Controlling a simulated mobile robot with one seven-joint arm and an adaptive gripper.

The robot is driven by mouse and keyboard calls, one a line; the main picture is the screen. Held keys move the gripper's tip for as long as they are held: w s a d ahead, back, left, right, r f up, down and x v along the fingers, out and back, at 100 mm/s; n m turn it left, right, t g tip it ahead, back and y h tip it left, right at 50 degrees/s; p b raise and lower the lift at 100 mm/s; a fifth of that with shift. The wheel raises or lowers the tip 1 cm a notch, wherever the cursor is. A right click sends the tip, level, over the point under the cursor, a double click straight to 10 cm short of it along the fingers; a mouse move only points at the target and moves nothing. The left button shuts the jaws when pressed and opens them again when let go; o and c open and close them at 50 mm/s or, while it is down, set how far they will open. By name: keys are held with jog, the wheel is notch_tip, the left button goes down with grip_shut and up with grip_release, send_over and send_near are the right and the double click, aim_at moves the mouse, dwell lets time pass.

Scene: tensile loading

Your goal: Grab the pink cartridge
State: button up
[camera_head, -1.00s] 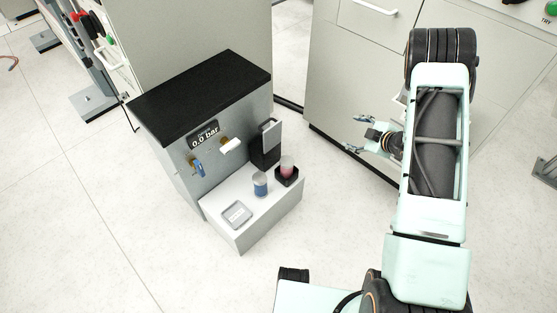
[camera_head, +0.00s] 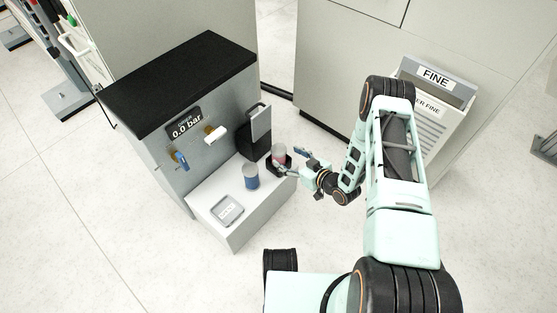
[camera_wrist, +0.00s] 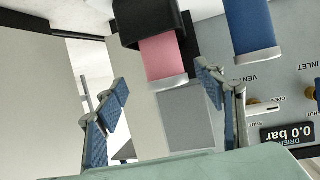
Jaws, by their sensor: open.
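The pink cartridge (camera_head: 279,153) stands upright in a black square holder (camera_head: 286,168) at the right side of the white ledge. My gripper (camera_head: 292,160) is open, its fingers beside the cartridge at the right of the ledge. In the wrist view, the pink cartridge (camera_wrist: 162,58) with its grey end cap appears beyond and between the two spread fingers (camera_wrist: 165,95), nearer the right one. I see no grip on it. Whether a finger touches it I cannot tell.
A blue cartridge (camera_head: 251,176) stands left of the pink one, and shows close to the right finger in the wrist view (camera_wrist: 252,28). A grey tray (camera_head: 228,210) lies at the ledge's front left. The dryer panel (camera_head: 184,122) reads 0.0 bar.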

aim_at(279, 153)
jog(key=b+x, duration=0.1)
jog(key=x, duration=0.1)
jog(key=b+x, duration=0.1)
jog(key=x, duration=0.2)
jog(key=shift+s+a+f, duration=0.1)
jog(key=shift+a, duration=0.25)
jog(key=c, duration=1.6)
